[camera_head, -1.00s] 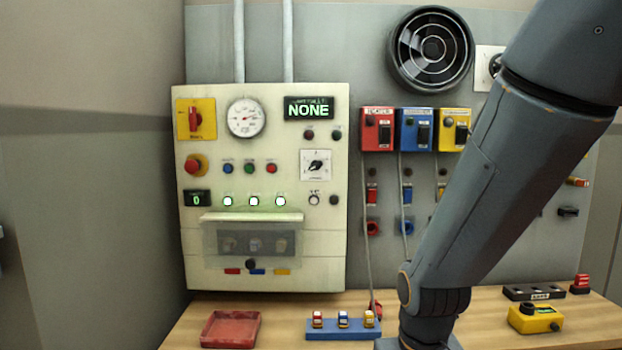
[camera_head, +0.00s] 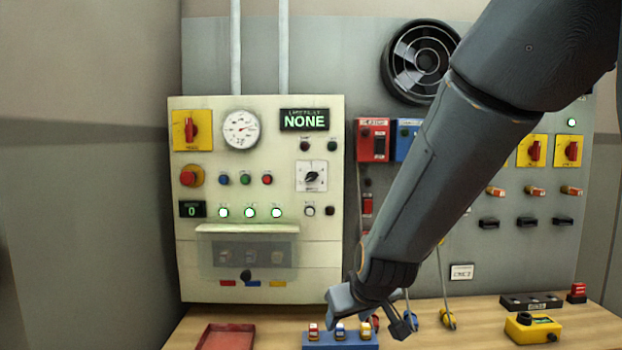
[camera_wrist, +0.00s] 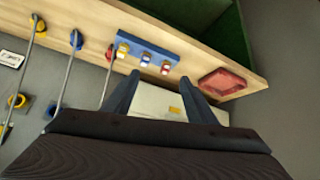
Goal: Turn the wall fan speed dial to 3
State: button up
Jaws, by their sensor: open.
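The round black wall fan (camera_head: 422,62) is high on the grey wall, right of the cream control panel. Its speed dial does not show now; my arm covers the wall just right of the fan. My gripper (camera_head: 378,318) is low in front of the bench, near the blue block, well below the fan. In the wrist view, its two fingers (camera_wrist: 165,92) are spread apart with nothing between them, pointing toward the cream panel's lower part.
The cream panel (camera_head: 255,315) has a black-pointer selector (camera_head: 312,177). A blue block (camera_head: 340,341) with small coloured pieces and a red tray (camera_head: 227,337) lie on the bench. A yellow box (camera_head: 533,328) is at right. Red and yellow switches (camera_head: 535,150) line the right wall.

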jog(key=w+a+r+n+t, duration=0.1)
jog(key=w+a+r+t, duration=0.15)
jog(key=w+r, duration=0.3)
jog(key=w+a+r+n+t, duration=0.1)
jog(key=w+a+r+t, duration=0.15)
jog(key=w+r, duration=0.3)
jog(key=t+h, duration=0.3)
jog(key=t, duration=0.2)
send_near(311, 176)
jog(key=shift+w+d+f+p, duration=0.15)
jog(key=shift+w+p, duration=0.25)
jog(key=shift+w, duration=0.95)
jog(key=shift+w+d+r+p, duration=0.15)
jog(key=shift+w+p, duration=0.3)
jog(key=shift+w, duration=0.9)
jog(key=shift+w+d+f+p, duration=0.2)
jog(key=shift+w+p, duration=0.2)
jog(key=shift+w, duration=0.95)
jog(key=c, duration=1.1)
